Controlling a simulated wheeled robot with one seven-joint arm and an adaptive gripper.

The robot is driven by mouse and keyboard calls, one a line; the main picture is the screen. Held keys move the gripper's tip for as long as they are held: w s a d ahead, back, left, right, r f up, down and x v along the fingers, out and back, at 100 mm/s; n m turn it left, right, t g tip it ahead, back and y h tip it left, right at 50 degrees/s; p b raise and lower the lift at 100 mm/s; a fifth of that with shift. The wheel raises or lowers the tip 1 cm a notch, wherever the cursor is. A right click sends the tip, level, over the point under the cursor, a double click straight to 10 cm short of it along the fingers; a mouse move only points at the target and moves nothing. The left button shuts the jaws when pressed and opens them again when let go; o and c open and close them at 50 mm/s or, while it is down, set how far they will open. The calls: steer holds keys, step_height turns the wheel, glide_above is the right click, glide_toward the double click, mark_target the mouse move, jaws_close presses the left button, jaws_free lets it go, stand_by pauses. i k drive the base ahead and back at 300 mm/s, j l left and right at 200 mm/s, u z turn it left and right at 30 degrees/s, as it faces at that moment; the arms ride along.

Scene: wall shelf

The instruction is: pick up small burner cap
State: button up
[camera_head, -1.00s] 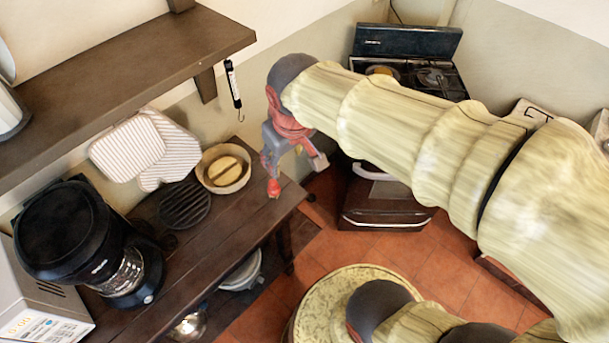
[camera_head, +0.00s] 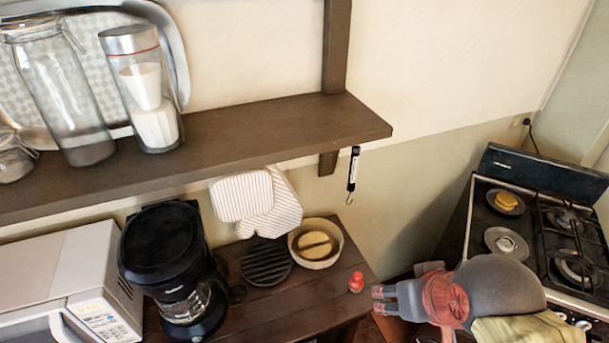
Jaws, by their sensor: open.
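The stove (camera_head: 540,240) at the right has several burners. The front left burner (camera_head: 507,243) shows a pale metal centre, and a yellow item (camera_head: 506,201) sits on the back left one. My wrist hides part of the stove's front left side.
A small red object (camera_head: 356,281) stands at the table's right corner, close to my fingertips. A bowl (camera_head: 334,257), a black round grate (camera_head: 266,262) and a coffee maker (camera_head: 165,250) stand on the table (camera_head: 290,305). A wall shelf (camera_head: 240,130) with jars overhangs it.

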mark_target(237, 292)
steer(key=j+u, duration=0.4)
steer(key=i+j+u, duration=0.15)
steer(key=u, duration=0.2)
steer(key=i+j+u, duration=0.1)
steer(key=j+u, duration=0.3)
